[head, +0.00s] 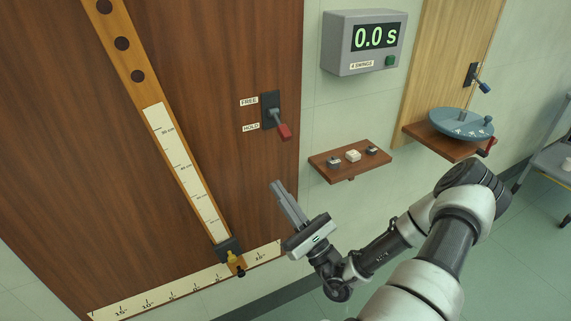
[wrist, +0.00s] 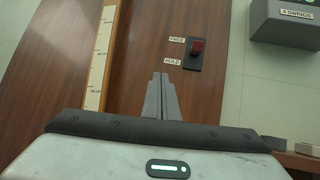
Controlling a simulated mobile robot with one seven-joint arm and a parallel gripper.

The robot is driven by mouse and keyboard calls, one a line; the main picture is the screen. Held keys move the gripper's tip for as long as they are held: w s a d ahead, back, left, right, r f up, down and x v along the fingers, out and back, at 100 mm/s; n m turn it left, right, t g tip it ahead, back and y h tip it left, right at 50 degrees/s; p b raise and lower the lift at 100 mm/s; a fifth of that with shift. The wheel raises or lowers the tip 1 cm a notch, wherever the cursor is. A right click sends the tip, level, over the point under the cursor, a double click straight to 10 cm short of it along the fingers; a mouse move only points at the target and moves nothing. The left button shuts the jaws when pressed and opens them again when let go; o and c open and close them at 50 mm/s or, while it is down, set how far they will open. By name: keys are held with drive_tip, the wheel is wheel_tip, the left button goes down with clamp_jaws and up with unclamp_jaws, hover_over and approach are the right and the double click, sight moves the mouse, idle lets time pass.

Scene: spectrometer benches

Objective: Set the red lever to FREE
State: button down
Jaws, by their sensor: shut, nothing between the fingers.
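The red lever (head: 284,131) sticks out from a dark plate on the right part of the brown wooden board. Labels FREE (head: 248,101) above and HOLD (head: 250,127) below stand left of the plate. In the head view the red tip hangs low, near the HOLD label's height. In the wrist view the red lever (wrist: 197,46) is seen nearly end-on, ahead and to the right of the fingertips. My gripper (head: 276,185) is shut and empty, below the lever and apart from it. Its fingers also show in the wrist view (wrist: 160,78).
A pendulum rod with a scale (head: 180,165) runs down the board left of the lever. A grey timer (head: 365,42) reads 0.0 s at upper right. A small wooden shelf (head: 325,162) with several small blocks juts out right of my gripper.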

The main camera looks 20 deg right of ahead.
drive_tip(key=d+f+m+h, duration=0.1)
drive_tip(key=h, duration=0.1)
drive_tip(key=d+m+t+h, duration=0.1)
drive_tip(key=d+m+h, duration=0.1)
drive_tip(key=h, duration=0.1)
drive_tip(key=d+f+m+h, duration=0.1)
drive_tip(key=m+h, duration=0.1)
drive_tip(key=shift+s+d+f+t+b, duration=0.2)
drive_tip(key=shift+d+f+t+b, duration=0.1)
approach(280, 124)
drive_tip(key=shift+w, duration=2.05)
drive_tip(key=shift+a+r+b, duration=0.15)
drive_tip(key=shift+r+b, duration=0.05)
drive_tip(key=shift+b, duration=0.1)
drive_tip(key=shift+r, duration=0.1)
